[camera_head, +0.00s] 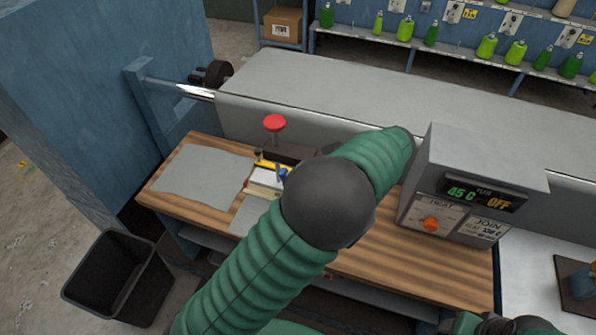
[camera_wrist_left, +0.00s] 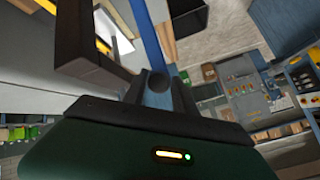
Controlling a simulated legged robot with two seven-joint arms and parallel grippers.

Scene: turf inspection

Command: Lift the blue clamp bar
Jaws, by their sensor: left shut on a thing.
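In the head view, a small part of the blue clamp bar (camera_head: 283,174) shows among the fixture parts on the wooden bench, beside my arm's dark joint. In the left wrist view, the blue bar (camera_wrist_left: 149,38) runs up from between the fingers of my left gripper (camera_wrist_left: 158,82). The gripper is shut on it. My left arm hides most of this gripper and much of the bar in the head view. My right gripper (camera_head: 508,324) is only partly in view at the bottom right edge, and its jaws cannot be made out.
A red knob (camera_head: 274,123) stands above the fixture, with a yellow strip (camera_head: 272,165) below. A grey sheet (camera_head: 203,174) lies on the bench's left. A heater box (camera_head: 470,185) reading 45 C and OFF stands right. A black bin (camera_head: 118,278) is on the floor.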

